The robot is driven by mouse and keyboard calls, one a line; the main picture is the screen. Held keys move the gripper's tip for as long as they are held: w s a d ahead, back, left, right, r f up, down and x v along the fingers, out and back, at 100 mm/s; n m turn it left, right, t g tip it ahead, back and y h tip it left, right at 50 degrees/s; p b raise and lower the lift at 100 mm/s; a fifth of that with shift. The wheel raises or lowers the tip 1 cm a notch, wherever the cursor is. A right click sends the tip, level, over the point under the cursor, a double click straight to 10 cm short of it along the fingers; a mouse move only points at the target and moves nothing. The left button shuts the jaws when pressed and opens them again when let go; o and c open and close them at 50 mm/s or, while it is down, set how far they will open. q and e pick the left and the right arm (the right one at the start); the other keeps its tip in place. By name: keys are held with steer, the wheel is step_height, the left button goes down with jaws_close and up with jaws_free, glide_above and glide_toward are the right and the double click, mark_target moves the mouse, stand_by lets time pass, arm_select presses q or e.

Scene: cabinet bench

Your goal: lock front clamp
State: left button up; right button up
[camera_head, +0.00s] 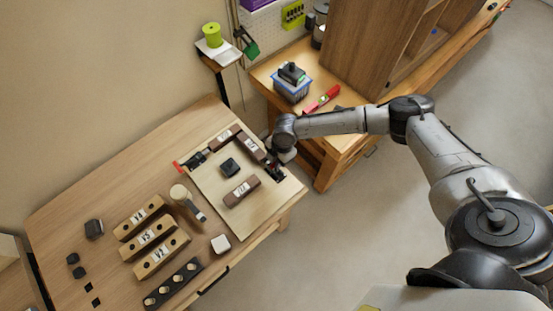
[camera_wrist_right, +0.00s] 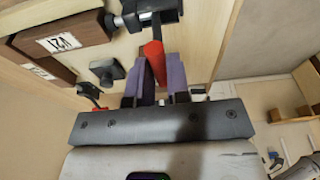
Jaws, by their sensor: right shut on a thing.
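The front clamp (camera_head: 277,174) is dark and sits at the right edge of the pale board (camera_head: 215,208) on the workbench. In the right wrist view the clamp's dark metal body (camera_wrist_right: 160,12) is at the top, and its red handle (camera_wrist_right: 153,58) runs down between my fingers. My right gripper (camera_head: 279,158) is at this clamp, its purple fingers (camera_wrist_right: 160,78) shut on the red handle. In the head view the gripper hides part of the clamp and its handle. My left gripper is not in view.
A second red-handled clamp (camera_head: 192,160) is at the board's left edge. Brown blocks (camera_head: 241,191) and a small dark block (camera_head: 230,167) are on the board.

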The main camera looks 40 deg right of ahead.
steer(key=shift+s, duration=0.3)
steer(key=shift+s+f, duration=0.1)
steer(key=shift+s, duration=0.2)
steer(key=shift+s+f+p, duration=0.15)
steer(key=shift+p, duration=0.2)
steer(key=shift+s+f, duration=0.1)
steer(key=shift+s, duration=0.15)
